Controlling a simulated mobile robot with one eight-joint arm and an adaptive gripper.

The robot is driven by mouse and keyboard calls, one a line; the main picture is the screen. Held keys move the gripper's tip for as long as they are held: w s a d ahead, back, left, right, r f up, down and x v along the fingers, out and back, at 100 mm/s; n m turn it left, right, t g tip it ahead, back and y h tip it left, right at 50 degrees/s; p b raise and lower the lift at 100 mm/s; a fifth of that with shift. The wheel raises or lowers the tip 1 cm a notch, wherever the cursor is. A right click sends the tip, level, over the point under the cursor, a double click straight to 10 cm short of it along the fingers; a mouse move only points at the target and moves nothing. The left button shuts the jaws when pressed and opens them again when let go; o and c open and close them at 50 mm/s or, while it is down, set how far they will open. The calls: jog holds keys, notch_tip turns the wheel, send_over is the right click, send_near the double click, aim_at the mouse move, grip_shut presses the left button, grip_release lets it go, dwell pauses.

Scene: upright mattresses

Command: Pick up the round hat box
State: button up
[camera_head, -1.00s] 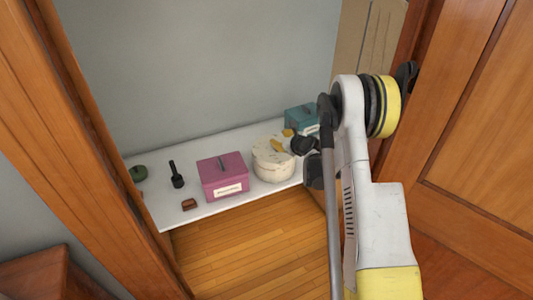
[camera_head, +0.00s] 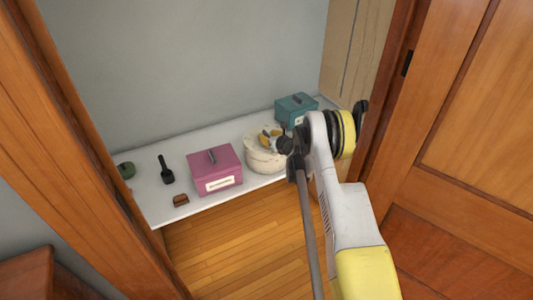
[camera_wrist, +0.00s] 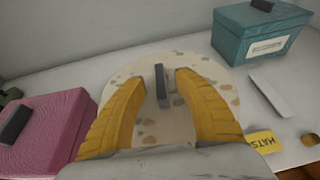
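The round hat box (camera_head: 258,163) is cream with brown and green spots and stands on a white shelf between a pink box and a teal box. In the wrist view its lid (camera_wrist: 200,66) fills the middle, with a dark grey upright handle (camera_wrist: 161,86). My gripper (camera_head: 270,138) is over the lid in the head view. In the wrist view my gripper (camera_wrist: 160,78) has its two yellow fingers apart, one on each side of the handle. I cannot tell whether either finger touches it.
The pink box (camera_head: 215,170) is close on the left and the teal box (camera_head: 296,108) is behind on the right. A yellow "HATS" tag (camera_wrist: 263,141) lies beside the hat box. A door frame (camera_head: 395,95) bounds the right side.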

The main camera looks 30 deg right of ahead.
jog(key=shift+x, duration=0.9)
grip_shut()
jog(key=shift+r, duration=0.15)
